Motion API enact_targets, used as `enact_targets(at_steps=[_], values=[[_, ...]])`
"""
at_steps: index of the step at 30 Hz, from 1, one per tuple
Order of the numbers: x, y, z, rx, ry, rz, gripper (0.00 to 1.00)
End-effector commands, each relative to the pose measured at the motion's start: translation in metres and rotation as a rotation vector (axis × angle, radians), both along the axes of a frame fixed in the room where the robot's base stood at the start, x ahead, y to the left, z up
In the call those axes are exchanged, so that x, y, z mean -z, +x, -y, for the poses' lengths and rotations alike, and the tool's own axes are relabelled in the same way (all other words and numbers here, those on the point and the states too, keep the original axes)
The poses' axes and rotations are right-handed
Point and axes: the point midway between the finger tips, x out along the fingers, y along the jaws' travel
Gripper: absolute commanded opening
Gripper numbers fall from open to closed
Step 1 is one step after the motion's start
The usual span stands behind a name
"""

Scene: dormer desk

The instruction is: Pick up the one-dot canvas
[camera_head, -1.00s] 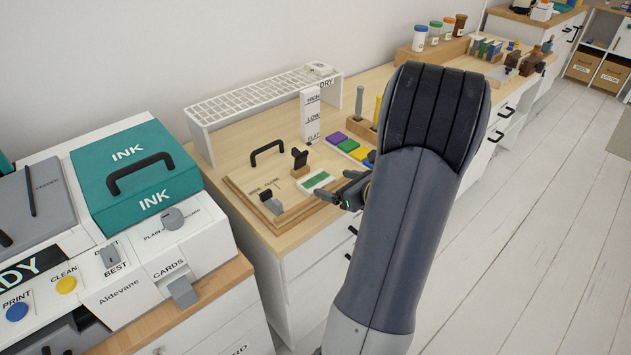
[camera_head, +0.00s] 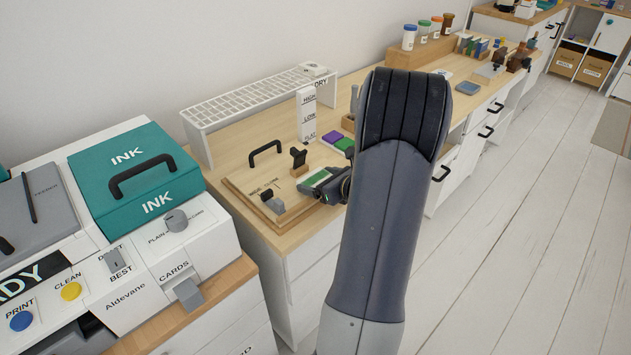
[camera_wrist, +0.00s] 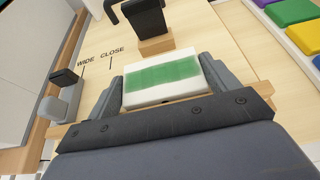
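A white block with a green band on top (camera_head: 314,179) lies at the right end of a wooden board on the desk; in the wrist view the block (camera_wrist: 160,86) sits between my fingers. I see no dot on it, so I cannot tell if it is the one-dot canvas. My gripper (camera_wrist: 161,70) looks open, with one finger along each short side of the block. The gaps are very small, and contact is unclear. In the head view my gripper (camera_head: 331,184) is at the block's right end, partly hidden by my arm.
A dark upright clamp on a wooden foot (camera_head: 299,160) stands just behind the block. A grey lever (camera_head: 273,202) marked wide and close is left of it. Coloured pads (camera_head: 333,138) lie behind, partly covered by my arm. A white rack (camera_head: 260,100) lines the wall.

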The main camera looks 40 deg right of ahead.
Motion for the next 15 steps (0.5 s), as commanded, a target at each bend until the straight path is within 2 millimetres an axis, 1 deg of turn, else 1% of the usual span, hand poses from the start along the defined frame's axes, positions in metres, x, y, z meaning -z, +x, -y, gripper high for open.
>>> enact_targets(at_steps=[1,8,15], values=[[0.0000,-0.0001,0.0000,0.000,0.000,0.000,0.78],[-0.0001,-0.0002,0.0000,0.000,0.000,0.000,0.59],[-0.0019,-0.0001,0.0001,0.000,-0.001,0.001,0.58]])
